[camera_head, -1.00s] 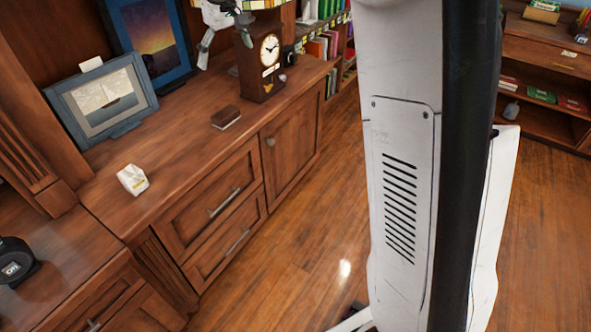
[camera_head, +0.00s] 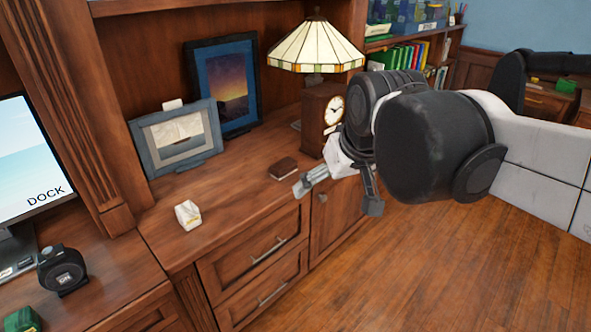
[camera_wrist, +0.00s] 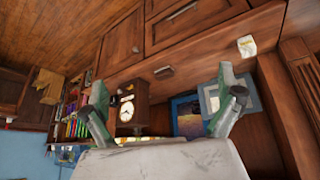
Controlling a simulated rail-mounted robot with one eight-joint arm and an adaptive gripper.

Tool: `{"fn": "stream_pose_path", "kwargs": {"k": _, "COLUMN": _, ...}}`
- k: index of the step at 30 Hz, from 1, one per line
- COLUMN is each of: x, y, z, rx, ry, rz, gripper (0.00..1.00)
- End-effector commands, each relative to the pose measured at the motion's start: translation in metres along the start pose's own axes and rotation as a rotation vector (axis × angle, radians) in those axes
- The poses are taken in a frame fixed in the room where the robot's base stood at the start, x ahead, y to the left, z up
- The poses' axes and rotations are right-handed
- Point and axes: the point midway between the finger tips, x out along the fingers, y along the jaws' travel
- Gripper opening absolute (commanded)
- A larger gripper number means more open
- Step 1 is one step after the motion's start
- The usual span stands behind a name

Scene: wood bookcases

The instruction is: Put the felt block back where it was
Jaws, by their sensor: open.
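A small dark brown block (camera_head: 283,168), which looks like the felt block, lies on the wooden cabinet top (camera_head: 240,190), near its front edge. It also shows in the wrist view (camera_wrist: 164,73), between and beyond my fingertips. My gripper (camera_head: 336,199) is open and empty, in front of the cabinet and to the right of the block in the head view. Its spread fingers show in the wrist view (camera_wrist: 163,79). The gripper is apart from the block. No marked spot for the block can be made out.
A mantel clock (camera_head: 331,108) and a stained-glass lamp (camera_head: 315,47) stand behind the gripper. Two framed pictures, one grey-blue (camera_head: 150,150) and one dark blue (camera_head: 206,92), lean at the back. A small white box (camera_head: 188,215) sits to the left. The cabinet top between is clear.

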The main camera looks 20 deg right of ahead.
Motion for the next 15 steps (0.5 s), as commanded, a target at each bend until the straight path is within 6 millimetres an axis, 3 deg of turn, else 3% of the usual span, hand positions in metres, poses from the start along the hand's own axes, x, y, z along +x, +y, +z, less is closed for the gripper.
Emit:
{"fn": "stream_pose_path", "kwargs": {"k": 1, "x": 0.0, "y": -0.002, "z": 0.019, "rx": 0.011, "ry": 0.015, "rz": 0.001, "gripper": 1.0}}
{"fn": "stream_pose_path", "kwargs": {"k": 6, "x": 0.005, "y": -0.005, "z": 0.069, "rx": 0.049, "ry": 0.059, "rz": 0.003, "gripper": 1.0}}
{"fn": "stream_pose_path", "kwargs": {"k": 10, "x": 0.01, "y": -0.007, "z": 0.093, "rx": 0.068, "ry": 0.082, "rz": 0.004, "gripper": 1.0}}
{"fn": "stream_pose_path", "kwargs": {"k": 15, "x": 0.013, "y": -0.008, "z": 0.105, "rx": 0.079, "ry": 0.094, "rz": 0.004, "gripper": 1.0}}
